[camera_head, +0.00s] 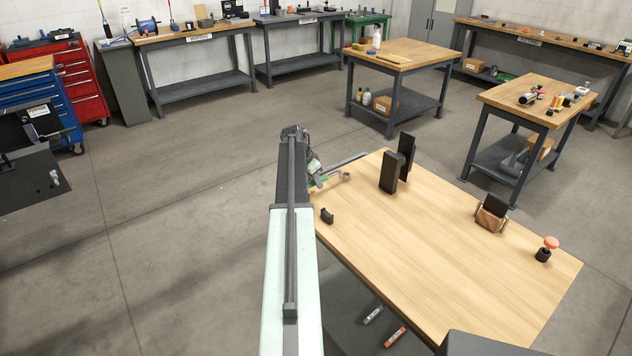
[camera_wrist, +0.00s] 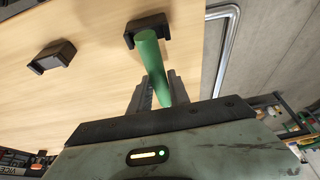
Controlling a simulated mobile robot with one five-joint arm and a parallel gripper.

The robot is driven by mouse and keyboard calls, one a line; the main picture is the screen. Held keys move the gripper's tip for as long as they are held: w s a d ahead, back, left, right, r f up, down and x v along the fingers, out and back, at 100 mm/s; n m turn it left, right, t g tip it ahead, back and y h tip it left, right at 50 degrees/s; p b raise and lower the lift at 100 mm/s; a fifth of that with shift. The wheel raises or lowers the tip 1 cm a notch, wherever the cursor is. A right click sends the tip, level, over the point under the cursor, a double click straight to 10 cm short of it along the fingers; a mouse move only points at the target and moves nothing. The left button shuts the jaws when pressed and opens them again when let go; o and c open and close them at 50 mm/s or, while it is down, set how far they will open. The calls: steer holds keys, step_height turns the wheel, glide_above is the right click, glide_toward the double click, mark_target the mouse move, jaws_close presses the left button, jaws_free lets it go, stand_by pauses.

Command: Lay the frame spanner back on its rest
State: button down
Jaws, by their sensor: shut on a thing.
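My gripper (camera_wrist: 158,88) is shut on the green handle of the frame spanner (camera_wrist: 151,55), between its two dark fingers. In the head view my gripper (camera_head: 313,168) is at the bench's far left edge, partly hidden by my arm. Two small black cradles look like the rest. One (camera_wrist: 52,57) stands clear and empty; the other (camera_wrist: 147,27) is just beyond the handle and partly covered by it. I cannot tell if they touch. The head view shows one cradle (camera_head: 327,216).
The wooden bench top (camera_head: 420,255) is mostly bare. Two upright black blocks (camera_head: 389,172) (camera_head: 407,154) stand near the ring end. A brown-and-black holder (camera_head: 491,214) and a red-topped knob (camera_head: 547,248) stand farther right. Grey floor lies left of the bench.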

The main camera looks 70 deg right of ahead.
steer(key=shift+f+b, duration=0.55)
steer(key=shift+f, duration=0.05)
steer(key=c, duration=1.1)
jaws_free()
steer(key=shift+c, duration=0.2)
steer(key=p+v, duration=0.7)
steer(key=v, duration=0.1)
steer(key=shift+r+p, duration=0.15)
steer(key=shift+p, duration=0.2)
